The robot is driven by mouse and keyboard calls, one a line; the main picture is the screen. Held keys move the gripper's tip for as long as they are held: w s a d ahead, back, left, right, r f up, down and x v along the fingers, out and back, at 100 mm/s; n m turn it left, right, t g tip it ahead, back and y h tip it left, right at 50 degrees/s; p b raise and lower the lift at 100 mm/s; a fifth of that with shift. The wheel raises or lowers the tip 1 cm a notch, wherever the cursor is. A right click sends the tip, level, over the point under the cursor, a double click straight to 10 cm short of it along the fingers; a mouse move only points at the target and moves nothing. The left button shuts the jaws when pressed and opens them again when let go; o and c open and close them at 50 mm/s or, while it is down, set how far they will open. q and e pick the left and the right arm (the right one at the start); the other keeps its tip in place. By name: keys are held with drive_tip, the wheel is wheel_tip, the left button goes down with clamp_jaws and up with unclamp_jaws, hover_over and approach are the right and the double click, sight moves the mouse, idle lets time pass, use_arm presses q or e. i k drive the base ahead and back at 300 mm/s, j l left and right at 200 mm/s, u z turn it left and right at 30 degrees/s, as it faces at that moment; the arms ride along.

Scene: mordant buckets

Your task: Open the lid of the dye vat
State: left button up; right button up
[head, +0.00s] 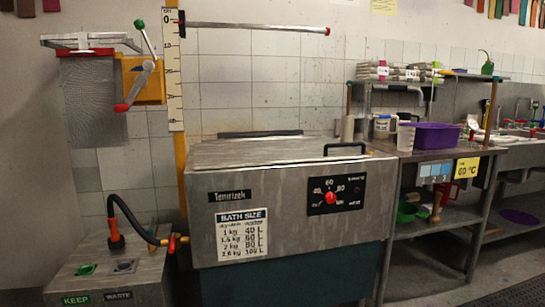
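The dye vat (202,215) is a large grey metal box in the middle of the head view, with a "Temrizek" label, a bath size chart and a black dial panel with a red knob (330,198). Its flat grey lid (250,152) lies down over the top and looks shut. A black bar handle (345,147) stands at the lid's front right edge. Neither of my grippers shows in this view.
Left of the vat is a low grey box (110,268) with a black hose (132,215). A yellow post with a scale (174,80) rises behind the vat's left side. At right, a metal bench holds a purple tub (430,136). Floor shows at lower right.

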sight(230, 149)
drive_tip(key=i+j, duration=0.1)
drive_tip(key=i, duration=0.5)
drive_tip(key=i+l+z, duration=0.1)
drive_tip(key=i+l, duration=0.65)
drive_tip(key=i, duration=0.15)
